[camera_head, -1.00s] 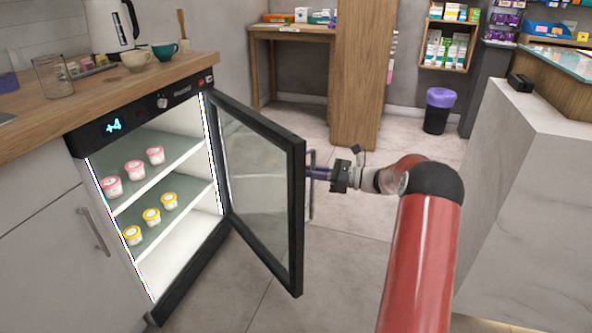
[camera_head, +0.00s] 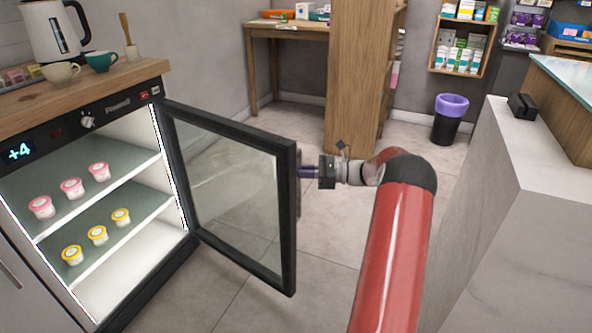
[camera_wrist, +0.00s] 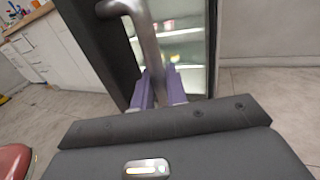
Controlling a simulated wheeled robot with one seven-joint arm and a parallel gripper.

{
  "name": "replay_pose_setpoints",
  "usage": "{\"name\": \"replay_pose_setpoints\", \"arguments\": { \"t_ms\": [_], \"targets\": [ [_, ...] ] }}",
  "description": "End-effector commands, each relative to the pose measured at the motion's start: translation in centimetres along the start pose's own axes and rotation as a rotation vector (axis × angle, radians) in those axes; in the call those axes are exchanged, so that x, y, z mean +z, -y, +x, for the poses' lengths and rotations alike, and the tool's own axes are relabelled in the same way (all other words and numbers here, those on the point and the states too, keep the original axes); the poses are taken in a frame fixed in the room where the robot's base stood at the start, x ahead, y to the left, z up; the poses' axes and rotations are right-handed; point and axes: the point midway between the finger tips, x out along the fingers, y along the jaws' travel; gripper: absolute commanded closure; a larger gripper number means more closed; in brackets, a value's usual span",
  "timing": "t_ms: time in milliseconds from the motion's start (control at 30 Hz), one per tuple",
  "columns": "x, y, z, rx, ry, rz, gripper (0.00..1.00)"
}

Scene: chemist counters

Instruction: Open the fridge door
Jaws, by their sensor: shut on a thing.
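The small fridge (camera_head: 117,113) under the wooden counter stands with its glass door (camera_head: 232,190) swung wide open to the right. The black-framed door's handle is mostly hidden behind the door edge in the head view. In the wrist view the metal handle (camera_wrist: 146,37) runs down between the purple fingers of my gripper (camera_wrist: 160,88). My gripper, also in the head view (camera_head: 306,172), is shut on the handle on the door's outer side. Inside, pink-lidded cups (camera_head: 71,188) stand on the upper shelf and yellow-lidded cups (camera_head: 97,235) on the lower one.
A kettle (camera_head: 54,32) and cups stand on the counter. A white counter block (camera_head: 520,210) is close on the right of my arm. A bin (camera_head: 448,120) and a wooden panel (camera_head: 361,80) stand behind. Tiled floor shows around the door.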

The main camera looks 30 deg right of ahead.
Motion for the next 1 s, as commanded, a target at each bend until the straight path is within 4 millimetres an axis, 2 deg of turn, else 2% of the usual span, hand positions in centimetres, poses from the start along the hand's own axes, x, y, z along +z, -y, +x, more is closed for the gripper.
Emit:
{"name": "replay_pose_setpoints", "arguments": {
  "t_ms": [500,533,633,867,1000],
  "targets": [
    [0.1,0.0,0.2,0.01,0.003,-0.001,1.0],
    [0.1,0.0,0.2,0.01,0.003,-0.001,0.82],
    [0.1,0.0,0.1,0.01,0.002,-0.001,0.69],
    [0.0,0.0,0.0,0.008,0.001,-0.001,0.67],
    [0.0,0.0,-1.1,0.006,0.002,-0.001,0.67]
  ]
}}
